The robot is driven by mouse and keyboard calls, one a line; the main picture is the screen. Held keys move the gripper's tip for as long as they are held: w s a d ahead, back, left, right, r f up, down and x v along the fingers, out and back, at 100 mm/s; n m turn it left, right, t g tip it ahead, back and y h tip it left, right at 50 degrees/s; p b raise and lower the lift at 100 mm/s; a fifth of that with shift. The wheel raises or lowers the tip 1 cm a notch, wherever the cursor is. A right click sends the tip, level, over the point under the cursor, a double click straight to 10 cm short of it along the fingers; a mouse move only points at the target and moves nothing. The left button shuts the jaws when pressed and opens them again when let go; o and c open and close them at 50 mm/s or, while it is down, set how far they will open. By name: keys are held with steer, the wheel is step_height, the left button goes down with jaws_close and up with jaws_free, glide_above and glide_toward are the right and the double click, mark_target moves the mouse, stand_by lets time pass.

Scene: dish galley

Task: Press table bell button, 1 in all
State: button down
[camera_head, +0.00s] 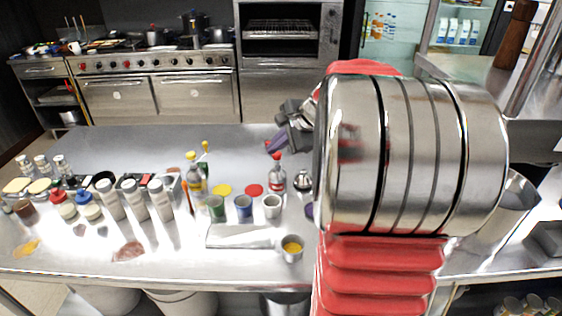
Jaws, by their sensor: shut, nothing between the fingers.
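The table bell (303,181) is a small silver dome with a dark top, standing on the steel counter (240,150) just left of the big silver and red bulk of my arm. A bottle with a red cap (277,175) stands close to its left. My gripper (275,145) shows small, grey with purplish tips, up and left of the bell. It is shut and empty, and looks apart from the bell. The rest of my arm behind it is partly hidden.
Cups (243,208), a yellow-capped bottle (194,178) and several shakers (136,200) crowd the counter left of the bell. A white tray (240,237) lies in front. The counter's back strip is mostly clear. My arm hides the area right of the bell.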

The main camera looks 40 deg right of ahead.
steer(key=d+f+m, duration=0.1)
steer(key=d+m, duration=0.1)
steer(key=d, duration=0.4)
steer(key=d+f+m+t, duration=0.1)
steer(key=d+m, duration=0.2)
steer(key=d, duration=0.4)
steer(key=shift+s+f+m+h, duration=0.3)
steer(key=shift+f+h, duration=0.05)
steer(key=shift+h, duration=0.05)
steer(key=shift+d, duration=0.1)
steer(key=shift+f, duration=4.4)
steer(key=shift+f, duration=0.9)
steer(key=shift+r, duration=0.95)
steer(key=shift+r, duration=2.55)
